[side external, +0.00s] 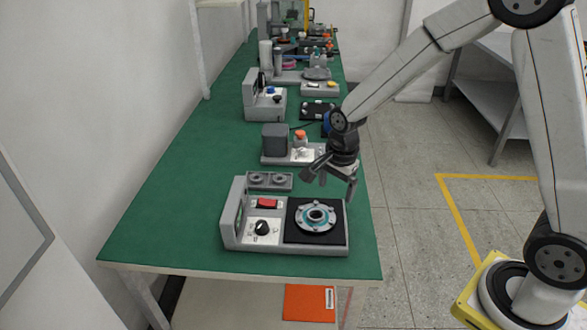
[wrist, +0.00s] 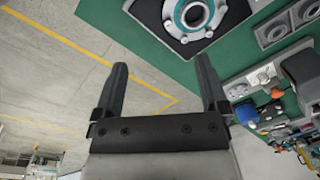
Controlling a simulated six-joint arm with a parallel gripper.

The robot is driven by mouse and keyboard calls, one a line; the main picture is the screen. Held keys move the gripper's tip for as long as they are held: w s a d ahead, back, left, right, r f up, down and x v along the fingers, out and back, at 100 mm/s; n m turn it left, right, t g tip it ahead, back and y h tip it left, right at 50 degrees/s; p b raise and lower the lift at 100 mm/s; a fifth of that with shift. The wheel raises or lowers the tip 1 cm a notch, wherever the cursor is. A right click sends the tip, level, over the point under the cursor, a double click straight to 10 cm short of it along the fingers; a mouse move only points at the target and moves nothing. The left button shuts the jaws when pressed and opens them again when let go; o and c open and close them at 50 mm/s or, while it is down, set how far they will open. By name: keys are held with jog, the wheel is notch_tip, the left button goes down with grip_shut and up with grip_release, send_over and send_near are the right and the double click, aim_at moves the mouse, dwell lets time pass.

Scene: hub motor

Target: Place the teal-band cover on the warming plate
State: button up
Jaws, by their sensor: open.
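The teal-band cover (side external: 317,217) is a round grey flanged part with a teal ring and a dark centre hole. It lies flat on the black square warming plate (side external: 296,235) at the right of the grey device. In the wrist view the cover (wrist: 207,33) shows at the top, cut off by the frame edge, on the dark plate (wrist: 240,13). My gripper (side external: 331,190) is open and empty, above and slightly behind the cover. In the wrist view its two fingers (wrist: 163,75) stand wide apart with nothing between them.
The grey device (side external: 235,222) carries a red switch (side external: 267,203) and a black knob (side external: 262,227). A grey tray with two round parts (side external: 269,180) sits behind it. Further stations line the green bench (side external: 190,180). The bench's front left is clear.

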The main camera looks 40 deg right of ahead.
jog(key=s+r+n+t, duration=0.2)
jog(key=s+n, duration=1)
jog(key=n, duration=0.4)
jog(key=shift+r+n, duration=0.2)
jog(key=shift+n, duration=0.1)
dwell(0.5)
